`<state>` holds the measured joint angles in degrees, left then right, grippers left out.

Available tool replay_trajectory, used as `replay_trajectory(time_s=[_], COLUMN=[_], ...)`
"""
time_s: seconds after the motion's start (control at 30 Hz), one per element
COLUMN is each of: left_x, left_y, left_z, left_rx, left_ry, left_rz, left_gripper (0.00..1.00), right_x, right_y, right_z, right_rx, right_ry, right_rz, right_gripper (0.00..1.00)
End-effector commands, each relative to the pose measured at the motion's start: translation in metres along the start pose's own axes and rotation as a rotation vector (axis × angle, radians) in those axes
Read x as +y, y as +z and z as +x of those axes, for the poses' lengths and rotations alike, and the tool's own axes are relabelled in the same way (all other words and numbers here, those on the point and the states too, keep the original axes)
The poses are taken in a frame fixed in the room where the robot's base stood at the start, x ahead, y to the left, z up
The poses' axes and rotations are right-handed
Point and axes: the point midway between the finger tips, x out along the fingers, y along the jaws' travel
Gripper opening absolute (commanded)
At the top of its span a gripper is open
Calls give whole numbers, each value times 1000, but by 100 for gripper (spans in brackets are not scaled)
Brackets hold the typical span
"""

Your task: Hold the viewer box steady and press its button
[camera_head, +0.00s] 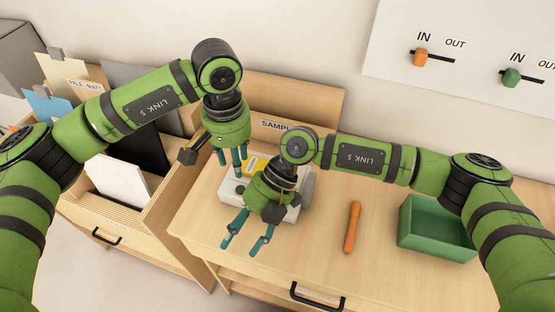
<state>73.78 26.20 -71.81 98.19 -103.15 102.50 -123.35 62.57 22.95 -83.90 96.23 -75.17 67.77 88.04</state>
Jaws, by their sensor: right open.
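My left gripper (232,166) points down at the box's back left part. Its teal fingers are close together, and I cannot tell whether they touch the box. My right gripper (240,246) is open and empty, over the box's front side. Its two visible teal fingers are spread and reach past the front edge of the box.
An orange stick-like thing (352,228) lies right of the box. A green tray (432,243) stands farther right, partly behind my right arm. At left is a wooden bin (165,208) with folders and a white block (117,181). A wall panel (475,40) has orange and green sliders.

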Motion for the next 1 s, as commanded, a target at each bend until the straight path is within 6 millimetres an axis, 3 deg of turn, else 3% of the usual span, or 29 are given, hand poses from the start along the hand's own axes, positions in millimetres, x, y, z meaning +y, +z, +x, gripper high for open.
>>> replay_trajectory(time_s=[0.03, 0.1, 0.2, 0.3, 0.43, 0.6, 1.0], left_x=[0, 0, 0, 0, 0, 0, 0], left_y=[0, 0, 0, 0, 0, 0, 0], left_z=[0, 0, 0, 0, 0, 0, 0], left_rx=[0, 0, 0, 0, 0, 0, 0], left_ry=[0, 0, 0, 0, 0, 0, 0], left_rz=[0, 0, 0, 0, 0, 0, 0], left_gripper=[39, 39, 39, 39, 39, 39, 39], right_x=[-6, -15, -24, -30, -35, -39, -53], right_y=[20, 44, 69, 84, 94, 102, 136], right_z=[-25, -55, -97, -132, -161, -168, -129], right_rx=[-120, -260, -429, -555, -655, -694, -691], right_ry=[-56, -132, -215, -274, -318, -339, -335], right_rz=[-35, -65, -85, -88, -86, -81, -81], right_gripper=[57, 57, 57, 57, 57, 57, 57])
